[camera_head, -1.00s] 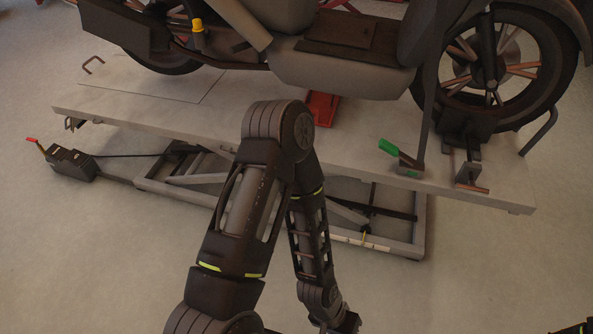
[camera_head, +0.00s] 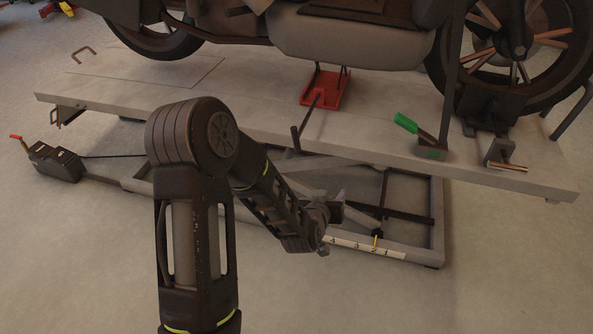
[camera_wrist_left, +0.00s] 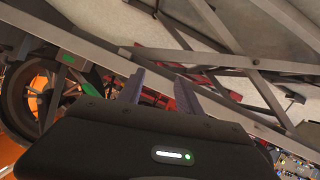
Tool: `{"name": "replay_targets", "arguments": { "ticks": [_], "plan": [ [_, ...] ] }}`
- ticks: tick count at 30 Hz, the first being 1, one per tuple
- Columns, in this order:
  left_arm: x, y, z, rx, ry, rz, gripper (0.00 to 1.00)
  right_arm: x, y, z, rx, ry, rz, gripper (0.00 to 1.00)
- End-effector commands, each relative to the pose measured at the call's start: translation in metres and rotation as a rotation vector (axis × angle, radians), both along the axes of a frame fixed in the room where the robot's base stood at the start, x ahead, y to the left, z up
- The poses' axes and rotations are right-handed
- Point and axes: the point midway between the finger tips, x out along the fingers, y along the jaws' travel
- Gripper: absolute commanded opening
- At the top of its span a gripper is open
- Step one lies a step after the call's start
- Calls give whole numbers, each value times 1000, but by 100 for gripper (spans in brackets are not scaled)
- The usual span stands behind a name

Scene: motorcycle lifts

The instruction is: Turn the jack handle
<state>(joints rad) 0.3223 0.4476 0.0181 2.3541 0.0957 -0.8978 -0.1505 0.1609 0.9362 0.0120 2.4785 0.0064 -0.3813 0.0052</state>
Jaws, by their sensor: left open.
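The red jack (camera_head: 326,91) sits on the lift table under the motorcycle. Its dark handle (camera_head: 309,117) reaches toward the near table edge and ends in a crossbar (camera_head: 296,138). My left gripper (camera_head: 338,208) is below and right of that crossbar in the head view, apart from it, in front of the lift's lower frame. In the left wrist view the two fingers (camera_wrist_left: 162,92) are spread with nothing clearly held. Red parts show behind them, but I cannot make out the handle there. My right gripper is out of view.
The motorcycle (camera_head: 345,40) stands on the grey lift table (camera_head: 240,115). A green-handled lever (camera_head: 406,123) and a wheel clamp (camera_head: 505,155) are on its right part. A pedal box (camera_head: 56,163) with a red lever lies at left. The floor in front is clear.

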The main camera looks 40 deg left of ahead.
Motion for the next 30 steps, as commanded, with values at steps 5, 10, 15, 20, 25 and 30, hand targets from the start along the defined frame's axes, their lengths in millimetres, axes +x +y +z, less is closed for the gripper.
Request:
{"name": "replay_targets", "arguments": {
  "ticks": [5, 10, 15, 20, 25, 30],
  "plan": [
    [13, 83, 27, 150, -247, 169, 42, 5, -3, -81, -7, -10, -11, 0],
    [6, 120, 60, 228, -362, 252, 42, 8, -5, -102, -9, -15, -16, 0],
    [4, 127, 71, 246, -386, 272, 42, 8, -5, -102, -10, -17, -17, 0],
    [4, 126, 71, 244, -384, 270, 42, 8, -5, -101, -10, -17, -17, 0],
    [7, 127, 70, 244, -383, 269, 42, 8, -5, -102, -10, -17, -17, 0],
    [20, 135, 69, 244, -383, 269, 42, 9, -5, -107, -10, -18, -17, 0]
  ]
}}
